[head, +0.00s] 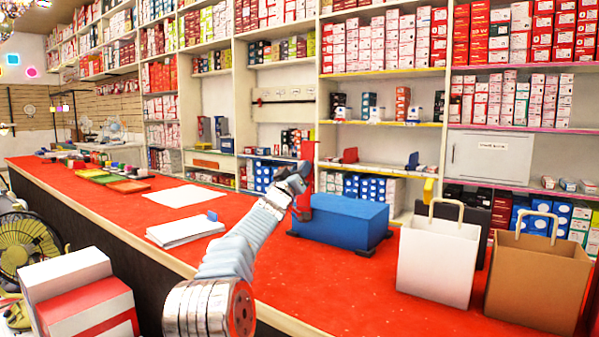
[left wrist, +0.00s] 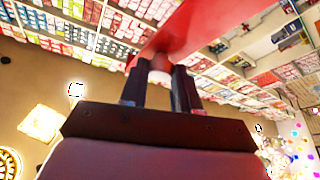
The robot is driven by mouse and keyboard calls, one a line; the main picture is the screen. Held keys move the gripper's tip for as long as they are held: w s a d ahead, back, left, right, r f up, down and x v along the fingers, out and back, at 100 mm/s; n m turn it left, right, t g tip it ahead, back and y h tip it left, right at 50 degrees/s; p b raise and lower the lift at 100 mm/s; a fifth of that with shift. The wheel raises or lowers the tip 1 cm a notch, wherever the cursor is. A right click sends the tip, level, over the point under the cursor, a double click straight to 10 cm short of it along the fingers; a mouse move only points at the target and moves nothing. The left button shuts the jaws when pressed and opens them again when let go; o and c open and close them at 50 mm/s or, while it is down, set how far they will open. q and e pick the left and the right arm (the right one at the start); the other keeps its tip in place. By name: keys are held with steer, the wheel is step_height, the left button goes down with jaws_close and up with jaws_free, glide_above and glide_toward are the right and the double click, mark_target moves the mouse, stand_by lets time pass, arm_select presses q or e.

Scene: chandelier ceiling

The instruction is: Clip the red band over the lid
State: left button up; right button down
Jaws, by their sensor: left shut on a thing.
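A blue box (head: 348,222) with a flat blue lid (head: 340,206) and dark feet stands on the red counter. A red band (head: 307,152) stands upright at the box's left end. My left gripper (head: 302,172) is shut on the band, above and left of the lid. The band's lower part shows beside the box's left end; I cannot tell whether it touches it. In the left wrist view the red band (left wrist: 190,28) spreads beyond the fingertips of my left gripper (left wrist: 160,76). My right gripper is not in view.
A white paper bag (head: 436,262) and a brown paper bag (head: 538,280) stand right of the box. White papers (head: 186,230) lie on the red counter (head: 330,290) to the left. Stocked shelves (head: 385,95) rise behind. The counter's front middle is clear.

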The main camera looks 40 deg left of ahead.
arm_select(q)
jaws_close()
steer(key=shift+w+r+m+g+h+p, duration=0.1)
steer(key=shift+w+m+g+h+p, duration=0.25)
steer(key=shift+w+g+p, duration=0.4)
